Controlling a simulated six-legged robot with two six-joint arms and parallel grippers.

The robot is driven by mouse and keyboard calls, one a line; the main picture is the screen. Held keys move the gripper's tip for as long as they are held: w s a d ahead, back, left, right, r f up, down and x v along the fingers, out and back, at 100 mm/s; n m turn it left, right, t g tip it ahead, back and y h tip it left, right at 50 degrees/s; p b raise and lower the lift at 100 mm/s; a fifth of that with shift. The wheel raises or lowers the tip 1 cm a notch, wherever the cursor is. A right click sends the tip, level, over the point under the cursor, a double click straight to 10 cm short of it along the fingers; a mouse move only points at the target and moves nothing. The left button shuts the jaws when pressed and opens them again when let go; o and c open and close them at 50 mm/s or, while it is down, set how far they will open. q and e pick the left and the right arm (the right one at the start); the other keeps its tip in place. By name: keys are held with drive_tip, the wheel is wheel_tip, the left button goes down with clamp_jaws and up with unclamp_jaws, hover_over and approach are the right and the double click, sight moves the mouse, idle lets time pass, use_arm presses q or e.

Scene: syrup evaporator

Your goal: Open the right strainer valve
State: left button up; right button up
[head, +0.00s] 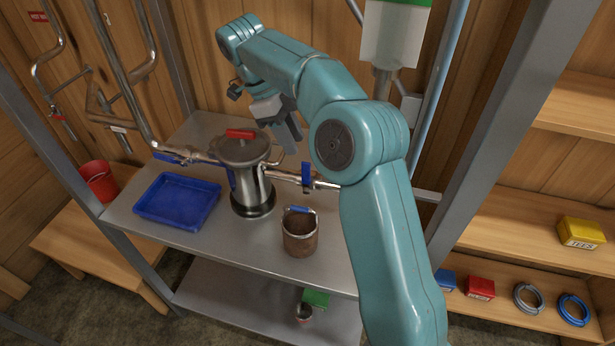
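A metal strainer pot (243,172) with a red-handled lid stands on the grey metal shelf. A pipe leaves its right side and carries the right strainer valve, whose blue handle (306,174) stands across the pipe. The left valve's blue handle (172,158) lies roughly along the left pipe. My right gripper (289,138) hangs behind and above the strainer's right side, up and left of the right valve handle and apart from it. It seems to hold nothing; its finger gap is not clear. My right arm hides the right end of the pipe. My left gripper is out of view.
A blue tray (178,200) lies left of the strainer. A brown bucket (300,232) with a blue grip stands in front of the right valve. Shelf posts rise at left and right. A red bucket (99,180) is on the bench at left.

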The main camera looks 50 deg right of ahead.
sight(310, 172)
drive_tip(key=x, duration=0.3)
drive_tip(key=s+x, duration=0.1)
drive_tip(key=x, duration=0.3)
drive_tip(key=shift+a+r, duration=0.1)
drive_tip(key=shift+r, duration=0.05)
drive_tip(key=f, duration=0.2)
drive_tip(key=d+f, duration=0.1)
drive_tip(key=shift+w+f, duration=0.15)
drive_tip(key=shift+w, duration=0.15)
drive_tip(key=shift+s+a+r, duration=0.2)
drive_tip(key=shift+s+r, duration=0.05)
drive_tip(key=shift+s, duration=0.3)
drive_tip(key=shift+w+d+f, duration=0.2)
drive_tip(key=shift+w, duration=0.15)
clamp_jaws()
drive_tip(key=shift+s, duration=0.1)
